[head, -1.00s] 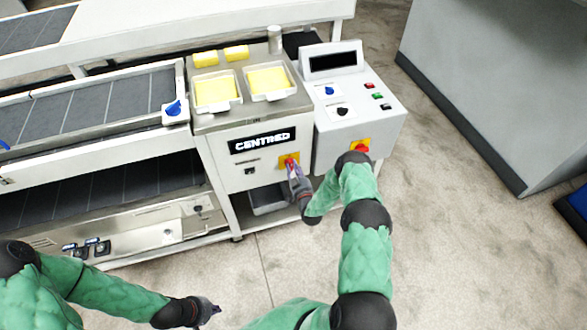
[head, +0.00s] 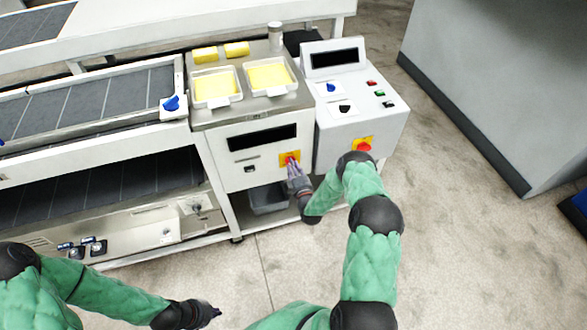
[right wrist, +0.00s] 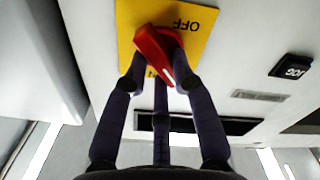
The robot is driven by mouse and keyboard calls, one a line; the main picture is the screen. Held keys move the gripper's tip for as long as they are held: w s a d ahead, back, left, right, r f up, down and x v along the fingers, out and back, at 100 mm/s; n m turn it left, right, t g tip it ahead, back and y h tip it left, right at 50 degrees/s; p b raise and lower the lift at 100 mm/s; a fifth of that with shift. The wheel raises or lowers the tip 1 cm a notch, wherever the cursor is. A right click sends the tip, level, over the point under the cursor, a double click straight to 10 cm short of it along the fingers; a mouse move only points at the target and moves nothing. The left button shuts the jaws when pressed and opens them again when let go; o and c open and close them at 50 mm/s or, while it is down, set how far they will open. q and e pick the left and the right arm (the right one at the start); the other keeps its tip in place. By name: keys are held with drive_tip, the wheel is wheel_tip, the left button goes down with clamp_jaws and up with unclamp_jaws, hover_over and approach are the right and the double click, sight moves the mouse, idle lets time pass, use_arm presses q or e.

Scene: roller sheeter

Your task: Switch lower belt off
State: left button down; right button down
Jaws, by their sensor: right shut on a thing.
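A red rotary switch handle (head: 290,160) sits on a yellow plate (head: 283,161) on the front of the white cabinet (head: 235,170). My right gripper (head: 291,167) is shut on this handle. In the right wrist view, the red handle (right wrist: 155,55) lies slanted between the fingers (right wrist: 157,72). The yellow plate there (right wrist: 200,50) reads OFF upside down, and its other label is mostly hidden. The black display (head: 262,137) above the switch is blank. The dark lower belt (head: 110,190) lies under the upper one. My left gripper (head: 214,312) is low at the front, its jaws too small to judge.
A control box (head: 358,105) with knobs, buttons and another red switch (head: 363,144) on yellow stands to the right. A grey bin (head: 267,199) is below. Floor at the right front is clear.

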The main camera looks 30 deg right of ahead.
drive_tip(key=shift+a+f+n+b, duration=0.15)
drive_tip(key=shift+n+b, duration=0.85)
drive_tip(key=shift+n, duration=1.45)
drive_tip(key=shift+a+f+n+b, duration=0.15)
drive_tip(key=shift+n+b, duration=0.8)
drive_tip(key=shift+n, duration=1.5)
drive_tip(key=shift+r, duration=0.1)
drive_tip(key=c, duration=1)
unclamp_jaws()
drive_tip(key=v, duration=1.2)
drive_tip(key=shift+a, duration=0.1)
drive_tip(key=shift+w, duration=0.1)
